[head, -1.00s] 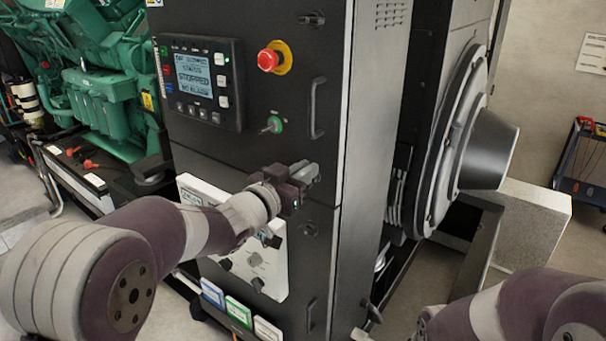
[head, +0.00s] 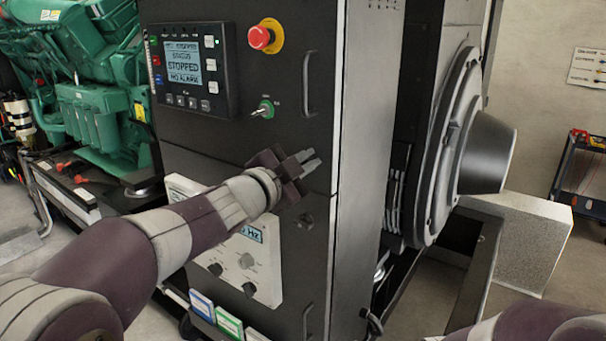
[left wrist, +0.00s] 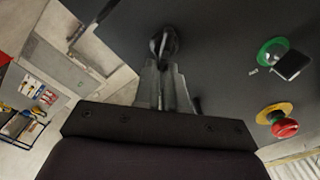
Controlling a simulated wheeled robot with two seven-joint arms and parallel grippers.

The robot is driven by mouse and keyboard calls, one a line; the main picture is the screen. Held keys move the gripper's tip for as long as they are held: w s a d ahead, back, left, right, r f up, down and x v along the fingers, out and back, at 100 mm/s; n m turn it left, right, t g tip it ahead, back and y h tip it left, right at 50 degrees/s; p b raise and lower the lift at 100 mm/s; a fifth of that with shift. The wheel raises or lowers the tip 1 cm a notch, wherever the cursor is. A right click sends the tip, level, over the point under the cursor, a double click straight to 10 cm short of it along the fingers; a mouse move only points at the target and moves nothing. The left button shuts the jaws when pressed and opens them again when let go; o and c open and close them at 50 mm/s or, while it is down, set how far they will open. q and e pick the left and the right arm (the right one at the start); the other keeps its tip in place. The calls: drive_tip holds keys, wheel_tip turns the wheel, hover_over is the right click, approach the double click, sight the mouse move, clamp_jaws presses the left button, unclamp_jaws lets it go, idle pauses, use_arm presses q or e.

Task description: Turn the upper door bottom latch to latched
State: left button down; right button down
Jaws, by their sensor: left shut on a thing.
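The upper door (head: 225,135) is the black front panel of the control cabinet. Its bottom latch (left wrist: 163,42) shows in the left wrist view as a small dark knob at the tips of my left gripper. My left gripper (head: 310,160) is shut on this latch near the door's lower right edge. The gripper hides the latch in the head view, and I cannot tell its turn angle. The grey fingers also show in the left wrist view (left wrist: 165,85). My right gripper is out of view.
The upper door carries a display (head: 187,70), a red emergency stop (head: 260,37), a green-ringed key switch (head: 264,108) and a handle (head: 309,85). A lower-door latch (head: 305,220) sits just below my gripper. A green engine (head: 90,80) stands left.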

use_arm(q)
wheel_tip(320, 180, down, 2)
drive_tip(key=m+b, duration=0.2)
drive_tip(key=m, duration=0.1)
drive_tip(key=m+b, duration=0.2)
drive_tip(key=shift+d+f+m, duration=0.15)
drive_tip(key=shift+f+m, duration=0.05)
drive_tip(key=shift+m, duration=0.2)
drive_tip(key=shift+r+m+b, duration=0.1)
drive_tip(key=shift+m+b, duration=0.55)
drive_tip(key=shift+m, duration=0.45)
drive_tip(key=shift+r, duration=0.25)
drive_tip(key=c, duration=1.3)
unclamp_jaws()
drive_tip(key=o, duration=0.4)
drive_tip(key=shift+w, duration=0.15)
drive_tip(key=shift+c, duration=0.2)
drive_tip(key=b+v, duration=0.1)
drive_tip(key=v, duration=1.1)
drive_tip(key=shift+a+b, duration=0.3)
drive_tip(key=shift+a, duration=0.15)
drive_tip(key=shift+f, duration=0.15)
